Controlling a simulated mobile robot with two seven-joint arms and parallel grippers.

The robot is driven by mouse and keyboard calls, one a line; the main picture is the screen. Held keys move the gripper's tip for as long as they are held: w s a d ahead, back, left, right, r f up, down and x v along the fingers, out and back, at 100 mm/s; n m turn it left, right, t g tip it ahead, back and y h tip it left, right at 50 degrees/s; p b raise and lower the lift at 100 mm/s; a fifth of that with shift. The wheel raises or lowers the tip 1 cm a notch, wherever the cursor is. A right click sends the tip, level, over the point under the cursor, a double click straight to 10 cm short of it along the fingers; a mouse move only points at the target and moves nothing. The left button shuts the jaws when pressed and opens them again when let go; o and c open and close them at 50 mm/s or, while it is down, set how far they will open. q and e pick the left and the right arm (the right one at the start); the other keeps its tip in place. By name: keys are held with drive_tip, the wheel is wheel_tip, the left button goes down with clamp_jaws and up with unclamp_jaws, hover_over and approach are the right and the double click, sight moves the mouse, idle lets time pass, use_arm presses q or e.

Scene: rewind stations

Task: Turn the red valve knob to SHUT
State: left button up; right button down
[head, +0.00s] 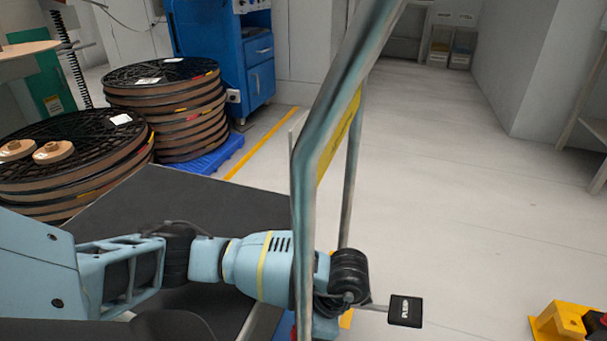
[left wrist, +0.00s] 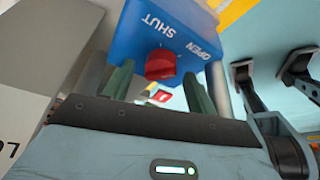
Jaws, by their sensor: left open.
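The red valve knob (left wrist: 160,64) is on a blue box (left wrist: 155,25) in the left wrist view. The box has the white words SHUT and OPEN, which appear upside down. Which word the knob points to I cannot tell. My left gripper (left wrist: 158,73) is open, with one dark green finger on each side of the knob in the picture. Whether either finger touches it I cannot tell. My right gripper is not in view.
Stacked black-topped reels (head: 165,108) stand at the left, some on a blue pallet (head: 205,160). A blue cabinet (head: 258,75) stands behind. A yellow object (head: 560,323) is at bottom right. The right floor is mostly clear.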

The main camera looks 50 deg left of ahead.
use_arm(q)
drive_tip(key=shift+s+a+f, duration=0.1)
drive_tip(key=shift+s+f, duration=0.05)
drive_tip(key=shift+f, duration=0.35)
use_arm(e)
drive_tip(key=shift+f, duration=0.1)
use_arm(q)
drive_tip(key=c, duration=1)
